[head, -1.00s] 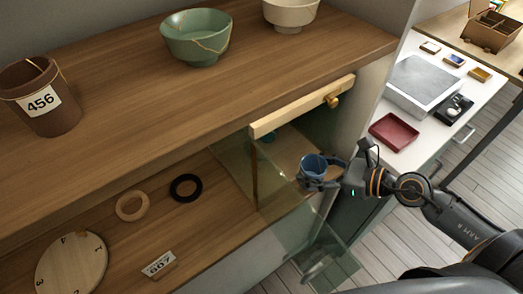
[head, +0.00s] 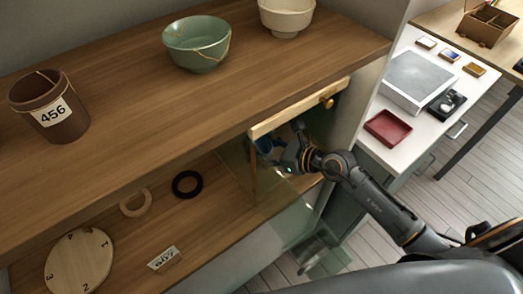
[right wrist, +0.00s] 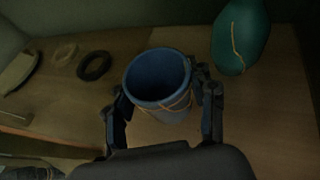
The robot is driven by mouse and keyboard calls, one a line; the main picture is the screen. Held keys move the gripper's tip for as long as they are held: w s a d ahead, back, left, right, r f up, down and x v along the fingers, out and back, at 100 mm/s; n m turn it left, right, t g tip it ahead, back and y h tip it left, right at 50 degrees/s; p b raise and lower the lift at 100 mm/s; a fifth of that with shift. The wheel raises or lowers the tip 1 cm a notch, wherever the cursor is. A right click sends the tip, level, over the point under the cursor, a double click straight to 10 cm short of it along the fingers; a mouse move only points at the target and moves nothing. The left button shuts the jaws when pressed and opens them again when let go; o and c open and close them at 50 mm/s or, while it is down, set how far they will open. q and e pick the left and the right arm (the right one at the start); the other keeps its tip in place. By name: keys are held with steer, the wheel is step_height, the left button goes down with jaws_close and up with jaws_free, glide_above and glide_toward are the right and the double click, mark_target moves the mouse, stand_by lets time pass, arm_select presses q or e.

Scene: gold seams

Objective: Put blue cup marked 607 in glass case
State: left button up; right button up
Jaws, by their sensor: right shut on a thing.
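The blue cup (right wrist: 158,84) with a gold seam is between the fingers of my right gripper (right wrist: 163,102) in the right wrist view. In the head view the cup (head: 264,146) is partly hidden by my right gripper (head: 284,150), which is shut on it inside the glass case. The case has a wooden top bar (head: 292,108) with a brass knob and clear glass sides. I cannot tell whether the cup touches the case floor. A loose tag reading 607 (head: 163,258) lies on the lower shelf. My left gripper is out of view.
A teal vase with a gold seam (right wrist: 240,38) stands near the cup. A black ring (head: 187,184), a pale ring (head: 135,202) and a numbered wooden disc (head: 78,262) lie left of the case. A brown cup marked 456 (head: 48,110) stands on the upper shelf.

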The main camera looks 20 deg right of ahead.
steer(key=shift+f, duration=0.25)
steer(key=shift+f, duration=0.15)
steer(key=o, duration=1.3)
steer(key=shift+r, duration=0.3)
steer(key=shift+b+v, duration=0.65)
steer(key=shift+v, duration=5.35)
